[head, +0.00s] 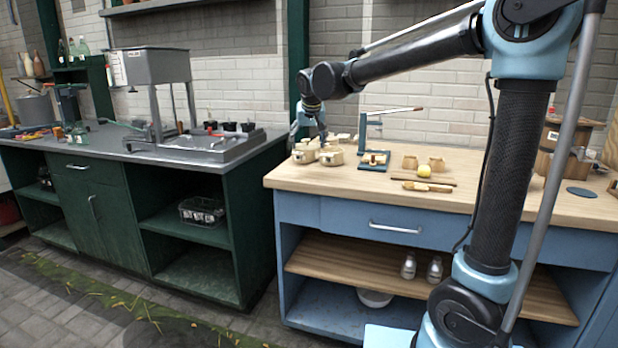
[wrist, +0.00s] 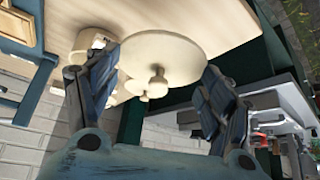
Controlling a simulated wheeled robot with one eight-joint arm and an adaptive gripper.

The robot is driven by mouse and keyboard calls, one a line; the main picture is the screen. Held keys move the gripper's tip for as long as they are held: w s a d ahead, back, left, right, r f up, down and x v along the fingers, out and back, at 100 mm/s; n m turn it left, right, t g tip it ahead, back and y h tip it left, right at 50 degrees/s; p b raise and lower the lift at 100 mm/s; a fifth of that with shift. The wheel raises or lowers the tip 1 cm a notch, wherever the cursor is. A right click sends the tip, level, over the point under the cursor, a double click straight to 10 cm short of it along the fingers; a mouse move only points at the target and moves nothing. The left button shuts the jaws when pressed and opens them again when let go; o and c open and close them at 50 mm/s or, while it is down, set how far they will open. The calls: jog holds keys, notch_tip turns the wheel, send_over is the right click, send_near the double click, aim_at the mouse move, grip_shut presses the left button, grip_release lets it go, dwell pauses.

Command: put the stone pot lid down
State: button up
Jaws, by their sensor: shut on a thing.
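The stone pot lid (wrist: 160,55) is a pale cream disc with a small knob at its middle. A pale pot (wrist: 84,44) shows beside the lid, partly behind the left finger. Other pale shapes behind the lid are mostly hidden. In the head view my gripper (head: 321,138) hangs over the left end of the wooden worktop, just above small pale pots (head: 331,157); the lid is too small to make out there.
A blue lever press (head: 374,158) stands right of the pots. Pale blocks (head: 436,163), a yellow piece (head: 424,171) and a brush (head: 428,187) lie farther right. The worktop (head: 335,182) is bare along its front. A green sink bench (head: 120,160) stands left across a gap.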

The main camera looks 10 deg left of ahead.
notch_tip(320, 180, down, 10)
jog(key=shift+f, duration=0.2)
jog(key=shift+c, duration=0.2)
jog(key=o, duration=1.3)
jog(key=shift+r, duration=0.15)
